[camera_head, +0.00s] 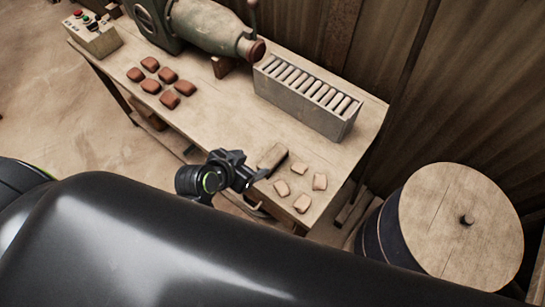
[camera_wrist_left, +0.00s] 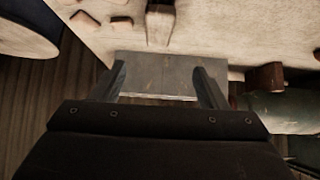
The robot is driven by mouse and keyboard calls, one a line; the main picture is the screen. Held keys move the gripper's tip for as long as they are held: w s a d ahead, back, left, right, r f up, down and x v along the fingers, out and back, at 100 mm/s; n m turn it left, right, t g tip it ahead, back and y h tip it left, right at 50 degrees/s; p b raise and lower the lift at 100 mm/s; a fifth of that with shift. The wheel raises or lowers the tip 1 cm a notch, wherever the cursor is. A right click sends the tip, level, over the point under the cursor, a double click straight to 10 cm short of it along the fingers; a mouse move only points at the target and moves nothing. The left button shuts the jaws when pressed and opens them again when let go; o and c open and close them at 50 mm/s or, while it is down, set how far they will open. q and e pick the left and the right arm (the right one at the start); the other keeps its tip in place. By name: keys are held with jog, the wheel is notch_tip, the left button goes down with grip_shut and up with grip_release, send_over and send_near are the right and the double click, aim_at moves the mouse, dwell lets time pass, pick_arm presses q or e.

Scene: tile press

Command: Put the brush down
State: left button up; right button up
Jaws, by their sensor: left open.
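A brown block-like thing, which looks like the brush (camera_head: 272,157), lies on the wooden table near its front edge. My left gripper (camera_head: 260,174) is just beside its near end, with the jaws open. In the left wrist view, the brush (camera_wrist_left: 160,24) shows beyond the fingers at the top of the picture, on the pale table top. The open fingers of the left gripper (camera_wrist_left: 161,84) stand apart with nothing held between them; a grey surface shows behind them. My right gripper is in neither view.
Several pale pieces (camera_head: 302,203) lie right of the brush. A grey slotted rack (camera_head: 300,108) stands behind it, and several red-brown pieces (camera_head: 151,86) lie left. A green machine (camera_head: 205,25) stands at the back. A round-topped barrel (camera_head: 460,225) is at the right.

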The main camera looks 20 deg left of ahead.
aim_at(274, 156)
pick_arm(q)
jog(key=x, duration=1.1)
jog(key=shift+f, duration=0.15)
jog(key=shift+p+x, duration=0.4)
jog(key=shift+x, duration=2.3)
jog(key=shift+s+d, duration=0.1)
jog(key=shift+d, duration=0.05)
jog(key=c, duration=1.2)
